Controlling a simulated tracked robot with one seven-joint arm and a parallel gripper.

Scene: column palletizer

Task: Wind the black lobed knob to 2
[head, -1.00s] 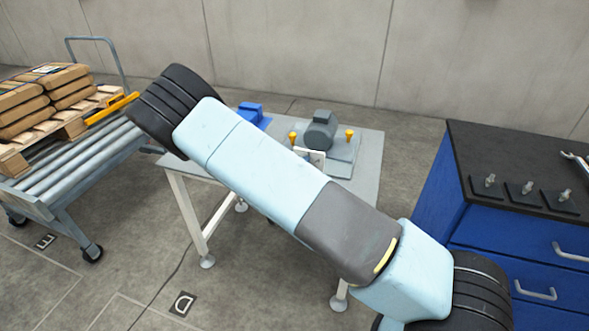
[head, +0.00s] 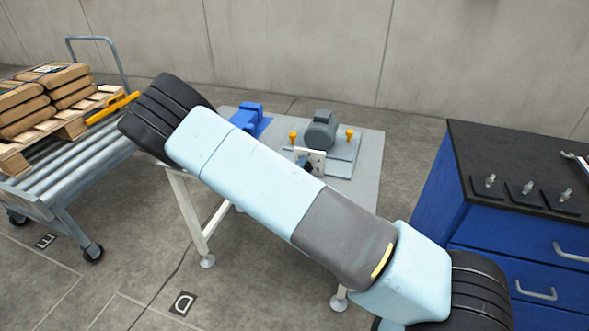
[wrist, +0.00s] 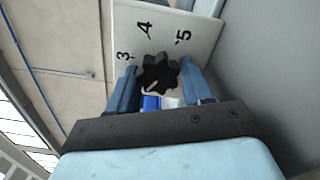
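The black lobed knob (wrist: 159,72) sits on a white dial plate (wrist: 190,45) in the wrist view. The numerals 3, 4 and 5 show on the plate; other numerals are hidden or out of view. A pale pointer mark on the knob aims toward the picture's lower left, away from 4. My gripper (wrist: 160,75) has its two blue fingers on either side of the knob, tips close to its lobes. I cannot tell whether they touch it. In the head view the plate (head: 317,157) shows just past my arm, which hides most of the gripper.
The plate stands on a grey table (head: 368,178) with a grey motor unit (head: 320,131) and a blue block (head: 248,117). A roller cart (head: 75,165) with a loaded pallet is at left. A blue cabinet (head: 510,240) with a black top is at right.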

